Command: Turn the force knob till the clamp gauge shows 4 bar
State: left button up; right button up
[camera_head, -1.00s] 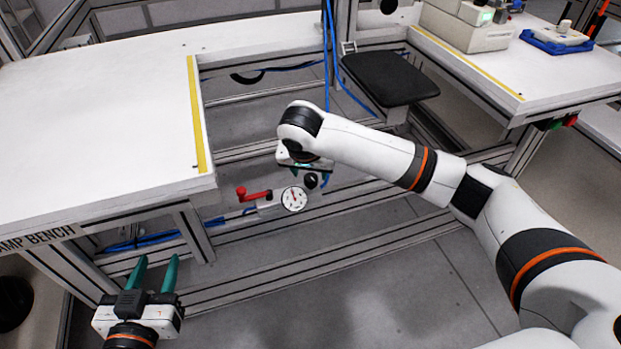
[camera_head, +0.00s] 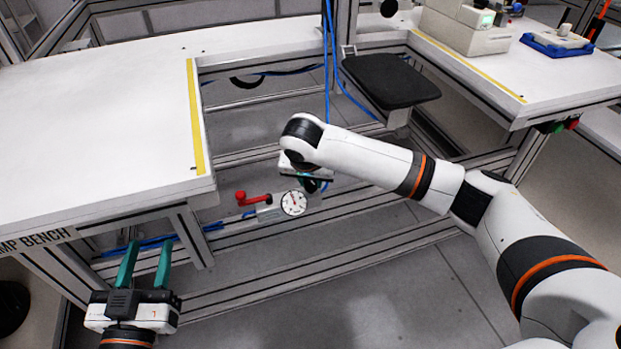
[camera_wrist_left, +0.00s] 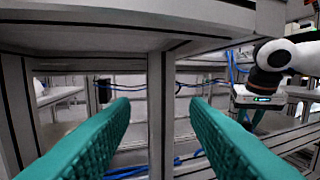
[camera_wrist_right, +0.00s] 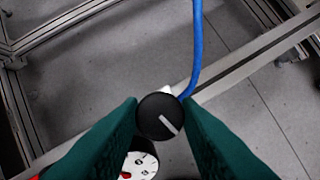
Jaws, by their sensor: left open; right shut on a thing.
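The black force knob (camera_wrist_right: 160,117) has a pale pointer line that slants to lower right in the right wrist view. My right gripper (camera_wrist_right: 162,112) is shut on it, one green finger on each side. In the head view my right gripper (camera_head: 312,184) is partly hidden by my wrist. The round white clamp gauge (camera_head: 293,203) is just left of the knob; its numbers are too small to read. In the right wrist view the gauge (camera_wrist_right: 140,165) is cut off by the lower edge. My left gripper (camera_head: 145,262) is open and empty, below the bench's front edge.
A red lever (camera_head: 252,198) is left of the gauge. A blue hose (camera_wrist_right: 196,50) runs up from behind the knob. The clamp bench (camera_head: 110,130) is at left, with metal frame rails below.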

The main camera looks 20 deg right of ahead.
jog(key=shift+r+p, duration=0.2)
jog(key=shift+p, duration=0.25)
jog(key=r+p, duration=0.1)
jog(key=p, duration=0.2)
jog(key=shift+w+a+m+p, duration=0.1)
jog(key=shift+w+m+p, duration=0.2)
jog(key=shift+w, duration=0.1)
jog(key=shift+w+f+b, duration=0.1)
jog(key=shift+f+b, duration=0.15)
jog(key=shift+b, duration=0.1)
pick_arm(q)
notch_tip(320, 180, down, 11)
jog(key=g+y, duration=0.1)
jog(key=g, duration=0.3)
jog(key=shift+w+a+g, duration=0.15)
jog(key=shift+w+g, duration=0.15)
jog(key=shift+w, duration=0.15)
pick_arm(e)
jog(key=shift+r, duration=0.1)
pick_arm(q)
jog(key=shift+w, duration=0.1)
pick_arm(e)
jog(key=shift+a, duration=0.2)
jog(key=o, duration=1)
jog(key=shift+w+a, duration=0.1)
jog(key=shift+a, duration=0.15)
pick_arm(q)
jog(key=shift+a, duration=0.2)
pick_arm(e)
jog(key=shift+d, duration=0.1)
